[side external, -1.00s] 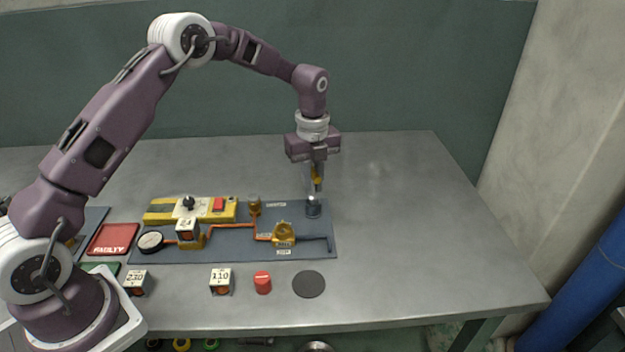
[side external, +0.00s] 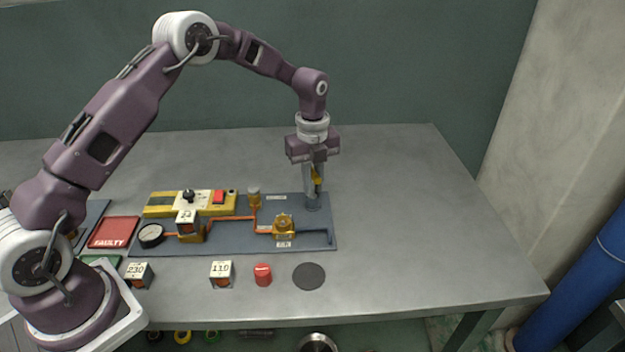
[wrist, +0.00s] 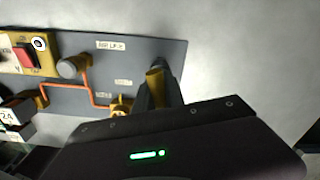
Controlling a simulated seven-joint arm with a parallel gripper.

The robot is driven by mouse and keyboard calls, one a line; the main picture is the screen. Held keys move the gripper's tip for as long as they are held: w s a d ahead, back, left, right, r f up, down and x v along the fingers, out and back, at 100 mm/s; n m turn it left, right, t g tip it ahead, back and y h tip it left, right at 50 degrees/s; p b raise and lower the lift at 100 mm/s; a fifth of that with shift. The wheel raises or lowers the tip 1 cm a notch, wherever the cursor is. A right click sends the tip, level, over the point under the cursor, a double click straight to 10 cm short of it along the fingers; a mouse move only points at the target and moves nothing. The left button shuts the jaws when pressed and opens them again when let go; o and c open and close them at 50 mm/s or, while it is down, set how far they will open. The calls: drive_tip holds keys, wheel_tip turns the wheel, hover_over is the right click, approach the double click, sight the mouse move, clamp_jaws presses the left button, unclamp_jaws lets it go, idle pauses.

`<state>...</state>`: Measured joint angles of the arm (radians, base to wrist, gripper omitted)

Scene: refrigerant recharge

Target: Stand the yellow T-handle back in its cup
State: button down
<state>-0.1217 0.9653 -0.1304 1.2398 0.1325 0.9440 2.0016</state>
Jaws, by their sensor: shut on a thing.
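My gripper (side external: 314,185) points down at the right end of the blue-grey board, shut on the yellow T-handle (side external: 318,174). The handle shows as a small yellow piece between the fingers. In the wrist view, the T-handle (wrist: 154,82) shows between the dark fingers (wrist: 160,92). The grey cup (side external: 312,204) stands on the board directly below the fingers. The fingertips are at or just above its rim. The handle's lower end is hidden, so I cannot tell whether it is inside the cup.
A brass valve (side external: 284,227) and a capped brass fitting (side external: 254,196) stand on the board (side external: 225,240), left of the cup. A red cap (side external: 263,275) and a dark disc (side external: 309,276) lie in front. The table right of the board is clear.

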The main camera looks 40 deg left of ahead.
drive_tip(key=shift+f, duration=0.2)
drive_tip(key=c, duration=1)
unclamp_jaws()
drive_tip(key=shift+r, duration=3.55)
